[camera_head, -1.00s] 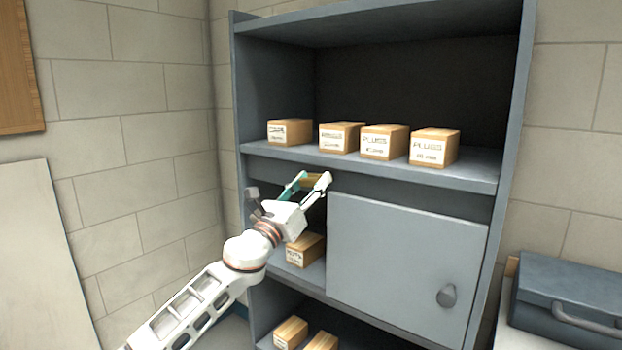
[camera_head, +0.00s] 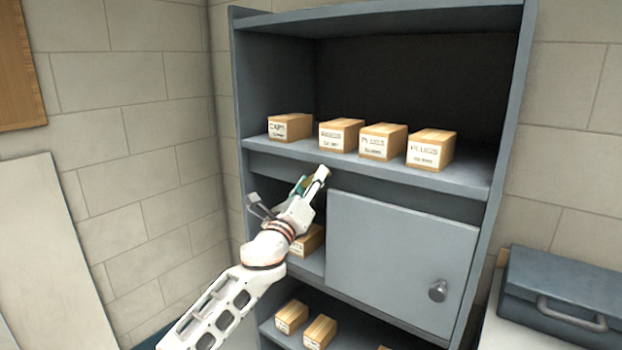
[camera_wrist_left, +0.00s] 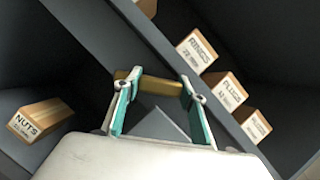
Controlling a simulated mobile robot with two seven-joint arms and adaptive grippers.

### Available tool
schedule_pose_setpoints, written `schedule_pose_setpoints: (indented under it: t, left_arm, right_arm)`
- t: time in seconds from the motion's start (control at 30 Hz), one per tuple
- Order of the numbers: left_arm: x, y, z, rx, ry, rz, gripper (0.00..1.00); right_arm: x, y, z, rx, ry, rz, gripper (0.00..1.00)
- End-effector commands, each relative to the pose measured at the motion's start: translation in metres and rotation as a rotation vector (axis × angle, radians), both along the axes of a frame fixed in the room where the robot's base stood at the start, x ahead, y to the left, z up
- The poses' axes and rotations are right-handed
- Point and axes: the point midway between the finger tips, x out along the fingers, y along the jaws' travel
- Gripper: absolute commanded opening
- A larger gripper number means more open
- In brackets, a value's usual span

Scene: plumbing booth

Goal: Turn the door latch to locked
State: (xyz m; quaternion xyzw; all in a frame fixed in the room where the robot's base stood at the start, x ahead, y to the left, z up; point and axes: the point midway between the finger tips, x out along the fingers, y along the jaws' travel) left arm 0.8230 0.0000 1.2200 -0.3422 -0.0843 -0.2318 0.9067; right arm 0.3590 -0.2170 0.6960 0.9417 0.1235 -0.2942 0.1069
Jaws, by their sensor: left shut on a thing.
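The grey cabinet door (camera_head: 400,255) is closed on the right half of the middle shelf. A grey knob-like latch (camera_head: 437,290) sits at its lower right; I cannot tell its locked or unlocked setting. My left gripper (camera_head: 313,180) is in front of the cabinet, near the door's upper left corner and well away from the latch. In the left wrist view the left gripper (camera_wrist_left: 157,97) is shut on a brass-coloured bar (camera_wrist_left: 152,84) that spans its green-lined fingers. I cannot tell what the bar is. My right gripper is not in view.
Several labelled boxes (camera_head: 381,142) stand on the upper shelf. Another box (camera_wrist_left: 40,119), marked NUTS, is left of the door on the middle shelf. More boxes (camera_head: 320,331) are below. A blue-grey toolbox (camera_head: 560,290) stands at right. The space before the door is clear.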

Motion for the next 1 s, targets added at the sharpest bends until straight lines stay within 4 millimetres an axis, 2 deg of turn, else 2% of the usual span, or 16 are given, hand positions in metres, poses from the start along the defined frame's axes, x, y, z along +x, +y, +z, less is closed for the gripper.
schedule_pose_setpoints:
  t: [0.27, 0.3, 0.37, 0.77, 1.0]
  left_arm:
    - [0.000, -0.001, -0.002, 0.001, 0.003, -0.001, 0.02]
    - [0.000, -0.001, -0.002, 0.001, 0.003, -0.001, 0.43]
    - [0.000, -0.001, -0.002, 0.001, 0.003, -0.001, 0.58]
    - [-0.002, 0.001, -0.001, 0.001, 0.000, 0.000, 0.58]
    - [-0.025, 0.010, -0.011, 0.003, 0.000, -0.001, 0.58]
  right_arm:
    - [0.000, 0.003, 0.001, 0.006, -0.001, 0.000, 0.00]
    - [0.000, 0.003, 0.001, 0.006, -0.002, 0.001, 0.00]
    - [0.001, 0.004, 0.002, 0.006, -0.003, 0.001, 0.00]
    - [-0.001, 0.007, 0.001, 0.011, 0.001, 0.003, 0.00]
    - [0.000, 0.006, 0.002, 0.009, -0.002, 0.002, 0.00]
